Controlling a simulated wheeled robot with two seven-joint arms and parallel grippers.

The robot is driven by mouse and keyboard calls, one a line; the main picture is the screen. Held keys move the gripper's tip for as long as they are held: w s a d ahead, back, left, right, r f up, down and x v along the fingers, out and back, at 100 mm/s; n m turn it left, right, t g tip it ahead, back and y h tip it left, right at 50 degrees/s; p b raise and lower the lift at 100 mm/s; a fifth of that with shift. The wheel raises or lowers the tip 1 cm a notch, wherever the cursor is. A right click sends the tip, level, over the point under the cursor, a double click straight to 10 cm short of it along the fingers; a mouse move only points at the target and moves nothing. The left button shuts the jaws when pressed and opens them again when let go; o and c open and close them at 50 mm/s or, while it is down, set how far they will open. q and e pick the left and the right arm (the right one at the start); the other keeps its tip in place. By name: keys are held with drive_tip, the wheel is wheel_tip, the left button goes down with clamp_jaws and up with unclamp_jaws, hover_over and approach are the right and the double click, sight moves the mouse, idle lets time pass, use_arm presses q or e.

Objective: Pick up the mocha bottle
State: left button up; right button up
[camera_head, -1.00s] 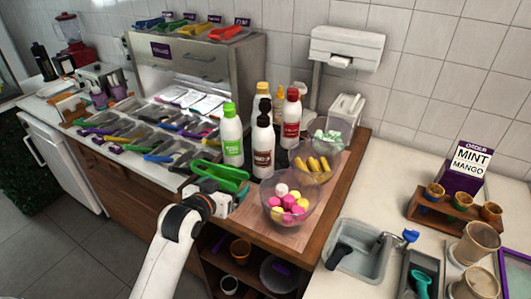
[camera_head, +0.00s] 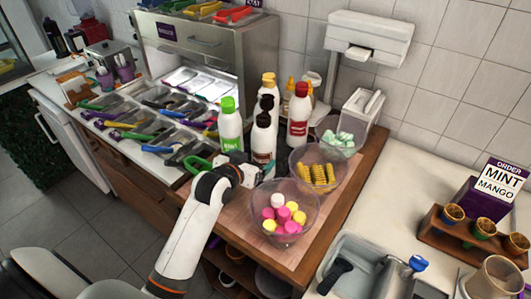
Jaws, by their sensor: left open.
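The bottle stands upright. My right gripper is not in view.
A green-capped bottle (camera_head: 230,125) stands close left, a red-capped bottle (camera_head: 299,115) right. A glass bowl of pink, yellow and white balls (camera_head: 285,210) is just in front. Green tongs (camera_head: 197,163) show partly behind my left arm.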

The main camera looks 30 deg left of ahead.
sight(258, 150)
use_arm(q)
drive_tip(key=x, duration=0.3)
drive_tip(key=shift+w+f, duration=0.1)
drive_tip(key=shift+w, duration=0.05)
drive_tip(key=shift+w+a+f+p, duration=0.1)
drive_tip(key=shift+w+f+p, duration=0.05)
drive_tip(key=shift+w+p, duration=0.35)
drive_tip(key=x, duration=0.2)
drive_tip(key=p+x, duration=0.1)
drive_tip(key=x, duration=0.1)
drive_tip(key=shift+a, duration=0.3)
drive_tip(key=shift+w+f, duration=0.2)
drive_tip(key=shift+f, duration=0.05)
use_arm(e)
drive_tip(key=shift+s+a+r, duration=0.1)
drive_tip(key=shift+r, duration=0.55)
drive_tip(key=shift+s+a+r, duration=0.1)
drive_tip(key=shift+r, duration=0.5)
use_arm(q)
drive_tip(key=shift+s, duration=0.1)
drive_tip(key=shift+c, duration=0.3)
drive_tip(key=c, duration=0.9)
drive_tip(key=shift+r, duration=0.35)
drive_tip(key=shift+c, duration=0.4)
